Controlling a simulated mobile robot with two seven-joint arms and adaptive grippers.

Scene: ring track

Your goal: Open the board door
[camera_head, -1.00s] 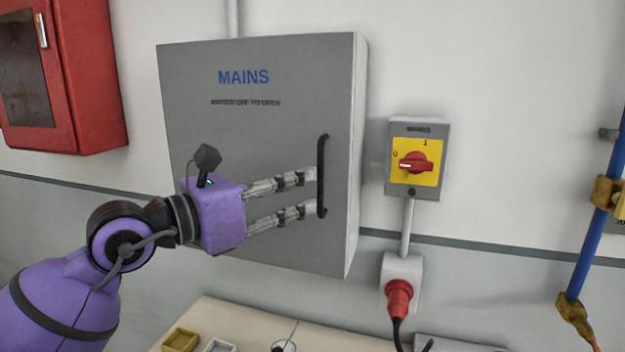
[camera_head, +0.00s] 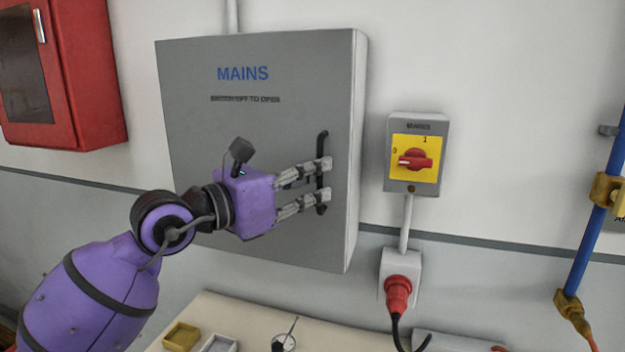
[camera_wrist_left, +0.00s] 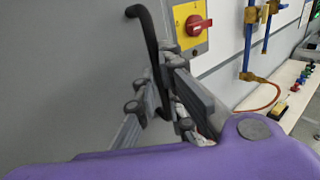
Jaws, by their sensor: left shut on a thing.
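The grey board box marked MAINS (camera_head: 240,130) hangs on the wall, and its door looks shut. A black vertical bar handle (camera_head: 321,142) is near the door's right edge; its upper part also shows in the left wrist view (camera_wrist_left: 146,40). My left gripper (camera_head: 325,180) is at the lower half of the handle, its fingers on both sides of the bar and shut on it. The rotary switch (camera_head: 415,160), red on a yellow plate, is right of the box with its handle lying level, pointing toward 0. My right gripper is not in view.
A red cabinet (camera_head: 95,90) hangs at the left. A socket with a red plug (camera_head: 398,290) is under the switch. A blue pipe (camera_head: 595,230) runs at the right. Below, a bench carries a yellow tray (camera_head: 181,338) and a round gauge-like item (camera_head: 284,342).

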